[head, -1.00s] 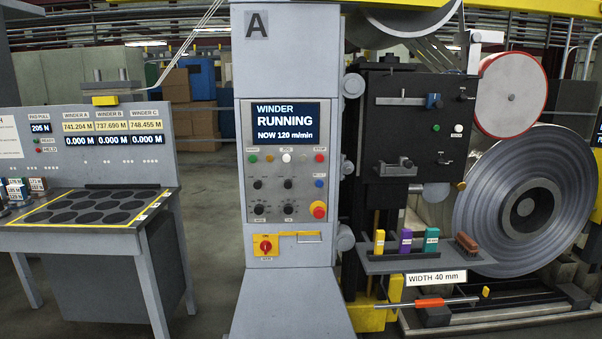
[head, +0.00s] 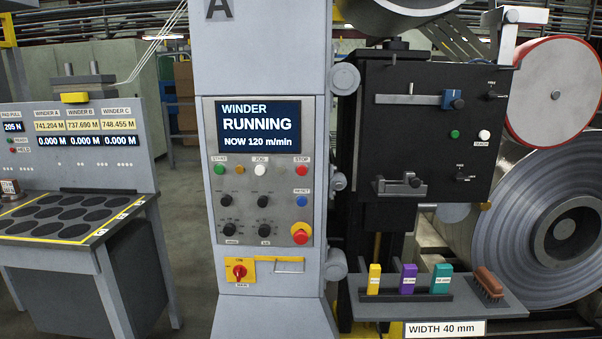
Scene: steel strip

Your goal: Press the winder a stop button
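The winder A cabinet (head: 262,60) stands upright in the middle of the head view. Its screen (head: 258,126) reads "WINDER RUNNING NOW 120 m/min". Below the screen is a control panel (head: 285,212). The red stop button (head: 302,171) is at the panel's upper right, under a label reading STOP. A white button (head: 260,170) labelled JOG and a green start button (head: 219,170) are to its left in the same row. A blue reset button (head: 302,201) is below it. A larger red mushroom button (head: 300,232) on yellow sits at the lower right. My gripper is not in view.
A bench (head: 95,243) with round dark pads stands at the left. At the right, a shelf (head: 500,302) juts forward, holding yellow, purple and teal blocks and a brush (head: 488,284). A large steel coil (head: 535,215) is behind it. Floor shows between bench and cabinet.

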